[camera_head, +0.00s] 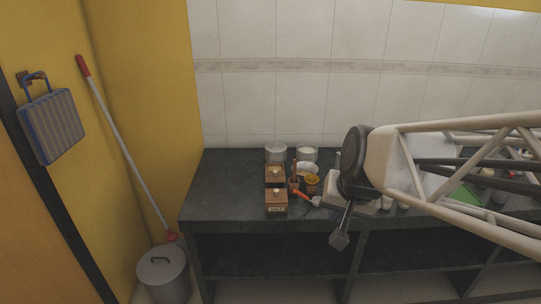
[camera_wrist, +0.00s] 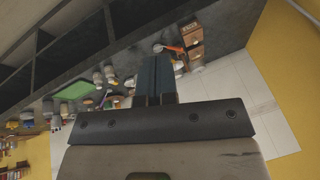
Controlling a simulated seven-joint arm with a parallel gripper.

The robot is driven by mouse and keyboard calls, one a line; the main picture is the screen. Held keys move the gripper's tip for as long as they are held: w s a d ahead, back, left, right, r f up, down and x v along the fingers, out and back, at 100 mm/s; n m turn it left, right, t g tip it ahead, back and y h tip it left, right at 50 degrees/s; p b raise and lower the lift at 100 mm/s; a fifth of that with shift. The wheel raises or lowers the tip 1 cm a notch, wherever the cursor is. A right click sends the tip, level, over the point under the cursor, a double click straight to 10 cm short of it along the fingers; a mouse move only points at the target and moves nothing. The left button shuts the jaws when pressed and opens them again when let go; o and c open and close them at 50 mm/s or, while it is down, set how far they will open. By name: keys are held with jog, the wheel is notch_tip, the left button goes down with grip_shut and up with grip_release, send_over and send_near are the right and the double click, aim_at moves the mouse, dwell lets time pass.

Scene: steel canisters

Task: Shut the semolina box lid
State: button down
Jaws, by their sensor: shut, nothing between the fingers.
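Two small wooden boxes with pale knobs stand one behind the other on the dark counter, left of my arm. The front wooden box (camera_head: 276,208) has a dark label that seems to read "SALT". The rear wooden box (camera_head: 275,180) shows a dark band on its front, and its label is unreadable. I cannot tell which is the semolina box or how its lid sits. Both boxes show small at the top of the wrist view (camera_wrist: 193,38). My gripper (camera_head: 339,241) is shut and empty, in front of the counter edge and right of the boxes. Its fingers also show in the wrist view (camera_wrist: 155,62).
Two steel canisters (camera_head: 276,153) stand behind the boxes. An orange-handled utensil (camera_head: 301,197), a yellow item (camera_head: 312,180) and white dishes crowd the right side of the boxes. The counter (camera_head: 225,180) is clear to their left. A grey bin (camera_head: 163,270) stands on the floor.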

jog(key=w+a+f+m+t, duration=0.2)
jog(key=w+a+m, duration=0.25)
jog(key=w, duration=0.85)
jog(key=w+a+f+m+t, duration=0.2)
jog(key=w+a+m, duration=0.25)
jog(key=w, duration=0.85)
jog(key=w+a+f+m+t+h, duration=0.1)
jog(key=w+a+f+m, duration=0.25)
jog(key=w+f, duration=0.4)
jog(key=m+h, duration=0.3)
jog(key=m, duration=0.2)
send_near(275, 177)
jog(key=shift+t, duration=0.3)
jog(key=v, duration=0.4)
jog(key=shift+s+a+r, duration=0.1)
jog(key=shift+a+r, duration=0.1)
jog(key=shift+r, duration=0.1)
jog(key=shift+w+f+m, duration=0.2)
jog(key=shift+f+m, duration=0.25)
jog(key=shift+f, duration=0.05)
jog(key=shift+w+f, duration=0.1)
jog(key=shift+x, duration=4.85)
jog(key=shift+d, duration=0.1)
